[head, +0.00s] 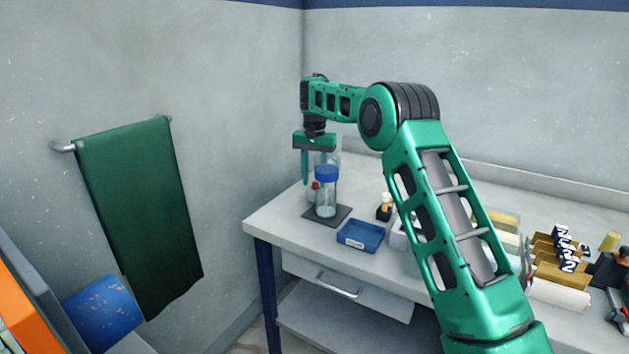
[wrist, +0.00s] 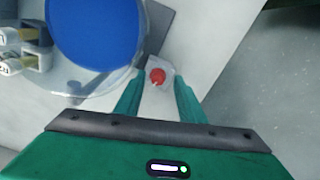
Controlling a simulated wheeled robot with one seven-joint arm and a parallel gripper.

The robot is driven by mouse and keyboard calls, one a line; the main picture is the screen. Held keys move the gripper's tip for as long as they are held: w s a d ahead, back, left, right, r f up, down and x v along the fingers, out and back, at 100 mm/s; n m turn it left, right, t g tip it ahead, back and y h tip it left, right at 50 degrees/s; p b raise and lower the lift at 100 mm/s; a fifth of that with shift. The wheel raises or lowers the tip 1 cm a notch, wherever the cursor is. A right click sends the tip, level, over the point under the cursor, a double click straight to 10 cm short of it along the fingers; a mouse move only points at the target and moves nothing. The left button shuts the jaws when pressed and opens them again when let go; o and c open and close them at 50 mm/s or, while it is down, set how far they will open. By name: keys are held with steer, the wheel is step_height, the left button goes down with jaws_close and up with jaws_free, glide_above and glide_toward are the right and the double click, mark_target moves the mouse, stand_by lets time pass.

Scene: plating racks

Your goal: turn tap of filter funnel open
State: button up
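The filter funnel (head: 326,196) is a clear vessel with a blue top (head: 326,173), upright on a dark mat near the table's left end. Its red tap (head: 315,186) shows at its left side. In the wrist view I look down on the blue top (wrist: 95,30) and the red tap (wrist: 157,76). My gripper (wrist: 159,82) is open and empty, pointing down, its two green fingers on either side of the red tap in that view. I cannot tell how far above the tap the fingertips are, or whether they touch it.
The dark mat (head: 345,216) lies under the funnel. A blue tray (head: 361,237) stands in front of it, and a small yellow-topped bottle (head: 385,206) to its right. Several boxes and tools fill the table's right side. The wall is behind.

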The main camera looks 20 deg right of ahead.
mark_target(315, 182)
steer(key=shift+d, duration=0.1)
step_height(315, 182, up, 11)
steer(key=shift+f, duration=0.15)
stand_by(0.5)
steer(key=shift+w, duration=0.1)
step_height(315, 182, down, 11)
steer(key=n, duration=1.1)
steer(key=shift+n, duration=0.4)
jaws_close()
